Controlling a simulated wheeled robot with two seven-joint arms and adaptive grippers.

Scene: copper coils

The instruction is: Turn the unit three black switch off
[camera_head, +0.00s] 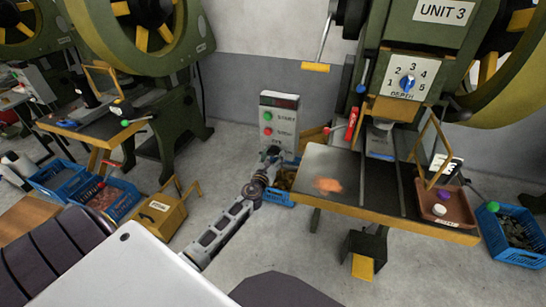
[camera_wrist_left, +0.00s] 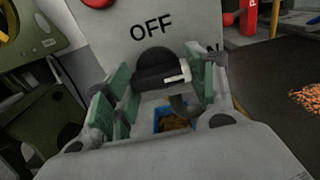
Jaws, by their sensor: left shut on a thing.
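The unit three control box (camera_head: 279,112) is a grey panel with a green button and a red button. My left gripper (camera_head: 272,155) is at the lower part of its face and hides the switch there. In the left wrist view the black switch (camera_wrist_left: 157,69) sits below the word OFF, between the green-padded fingers of my left gripper (camera_wrist_left: 160,82). The fingers are shut on it. A white mark on the switch points to the right, toward a partly hidden label ending in N. My right gripper is in neither view.
The unit 3 press (camera_head: 440,40) stands right of the box, with a dark table (camera_head: 345,170) holding copper-coloured pieces. A blue crate (camera_head: 280,195) lies below the box. A yellow box (camera_head: 160,213) is on the floor at left. The floor nearby has some clear room.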

